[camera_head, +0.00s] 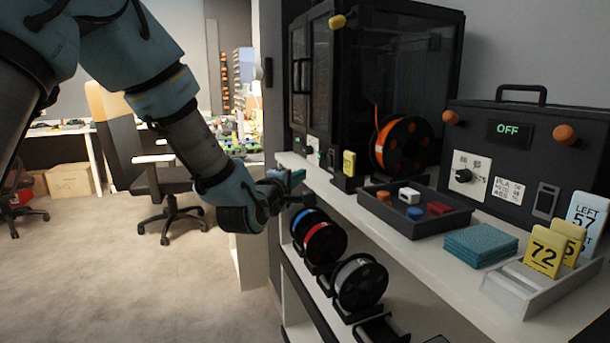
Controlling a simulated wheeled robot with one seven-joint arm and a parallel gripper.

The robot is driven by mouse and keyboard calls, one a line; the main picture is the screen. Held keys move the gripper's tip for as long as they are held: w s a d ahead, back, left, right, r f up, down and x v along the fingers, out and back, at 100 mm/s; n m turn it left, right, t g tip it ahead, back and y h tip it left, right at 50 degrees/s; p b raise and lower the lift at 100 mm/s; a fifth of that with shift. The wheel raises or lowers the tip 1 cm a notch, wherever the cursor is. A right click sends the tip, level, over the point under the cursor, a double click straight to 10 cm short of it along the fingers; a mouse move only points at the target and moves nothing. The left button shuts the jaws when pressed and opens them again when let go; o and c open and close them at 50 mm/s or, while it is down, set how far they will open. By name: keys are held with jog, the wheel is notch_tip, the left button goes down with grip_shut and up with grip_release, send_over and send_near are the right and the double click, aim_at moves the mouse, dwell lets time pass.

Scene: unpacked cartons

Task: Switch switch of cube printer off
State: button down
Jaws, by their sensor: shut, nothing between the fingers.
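The cube printer (400,65) is a black box-shaped enclosure with dark glazed doors at the back left of the white bench. A small light panel (313,146) with a green light is low on its front. A dark upright piece stands at its front corner; I cannot tell which part is the switch or how it is set. My gripper (303,192) is at the bench's left edge, in front of and below the printer's front. It is shut and empty, and I see no contact with the printer. Its fingertips are small and dark here.
A black machine (525,150) with an "OFF" display and knob stands right. An orange spool (403,146) is beside the printer. A black tray (414,218) with small blocks, teal pads (480,245) and a card holder (530,285) occupy the bench. Spools (361,283) sit below.

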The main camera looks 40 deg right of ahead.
jog(key=shift+f+v, duration=0.1)
jog(key=shift+v, duration=1.05)
jog(key=shift+f+v, duration=0.15)
jog(key=shift+v, duration=1)
jog(key=w+a+f+m+t+y, duration=0.1)
jog(key=w+a+f+y, duration=0.25)
jog(key=w+a, duration=0.35)
jog(key=w+a+f+m+y, duration=0.2)
jog(key=w+a+f+y, duration=0.15)
jog(key=a, duration=0.55)
jog(key=w+a+f+m+g+y, duration=0.1)
jog(key=a+f+y, duration=0.15)
jog(key=a, duration=0.65)
jog(key=w+a+f+g+y, duration=0.1)
jog(key=a+y, duration=0.2)
jog(key=a, duration=0.5)
jog(key=s+a+f+m+g+y, duration=0.1)
jog(key=s+a+g+y, duration=0.1)
jog(key=s+a, duration=0.5)
jog(key=s+a+f+g+y, duration=0.1)
jog(key=s+a+g, duration=0.1)
jog(key=a, duration=0.9)
notch_tip(320, 180, up, 14)
jog(key=p, duration=1.3)
jog(key=shift+s+m+g+p, duration=0.3)
jog(key=shift+p, duration=0.1)
